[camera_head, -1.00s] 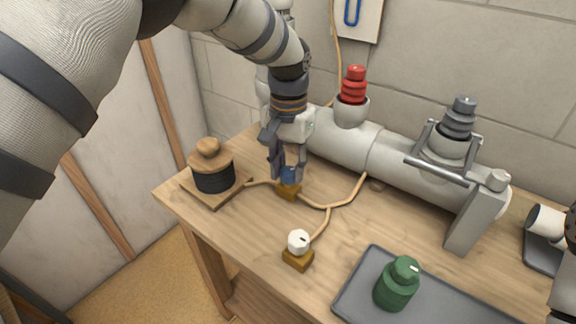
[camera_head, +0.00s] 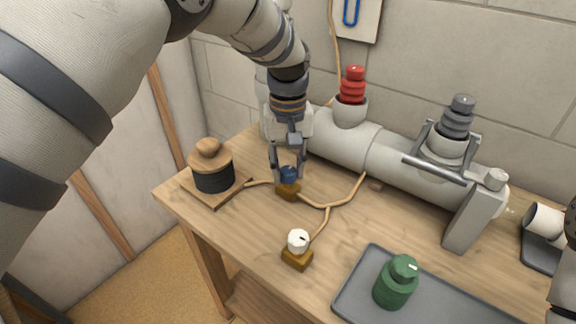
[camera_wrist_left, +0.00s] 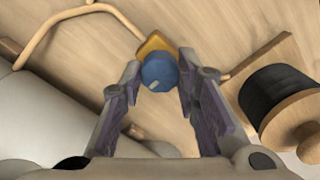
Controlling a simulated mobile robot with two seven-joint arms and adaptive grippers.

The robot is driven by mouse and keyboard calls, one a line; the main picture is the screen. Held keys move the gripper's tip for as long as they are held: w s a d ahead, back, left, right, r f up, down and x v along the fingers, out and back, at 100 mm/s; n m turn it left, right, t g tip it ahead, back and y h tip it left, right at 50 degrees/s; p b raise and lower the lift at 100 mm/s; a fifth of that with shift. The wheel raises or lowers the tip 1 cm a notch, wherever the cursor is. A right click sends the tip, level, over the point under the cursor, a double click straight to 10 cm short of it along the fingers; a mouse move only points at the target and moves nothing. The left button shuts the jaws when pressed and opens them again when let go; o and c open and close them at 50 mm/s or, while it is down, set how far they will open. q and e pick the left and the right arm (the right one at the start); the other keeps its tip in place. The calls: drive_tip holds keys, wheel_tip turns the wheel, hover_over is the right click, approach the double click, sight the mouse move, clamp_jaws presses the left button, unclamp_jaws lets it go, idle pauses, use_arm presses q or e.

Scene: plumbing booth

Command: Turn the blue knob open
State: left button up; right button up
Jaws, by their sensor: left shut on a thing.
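The blue knob (camera_head: 289,175) sits on a small brass-coloured base (camera_head: 288,191) on the wooden bench. In the left wrist view the knob (camera_wrist_left: 159,74) shows its round top with a pale mark towards the lower left. My left gripper (camera_head: 288,172) points down over it, with one finger on each side. In the wrist view the left gripper's fingers (camera_wrist_left: 160,82) are closed around the knob. Of my right arm only a part shows at the right edge; its fingertips are not visible.
A white knob (camera_head: 298,241) stands in front, joined by tan tubing (camera_head: 327,207). A large grey pipe (camera_head: 345,143) lies behind. A green canister (camera_head: 396,283) stands on a grey tray (camera_head: 352,287).

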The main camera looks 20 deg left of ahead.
sight(288, 170)
use_arm(q)
drive_tip(key=shift+f, duration=0.1)
idle(0.4)
drive_tip(key=o, duration=1.2)
drive_tip(key=shift+c, duration=0.2)
wheel_tip(288, 170, up, 12)
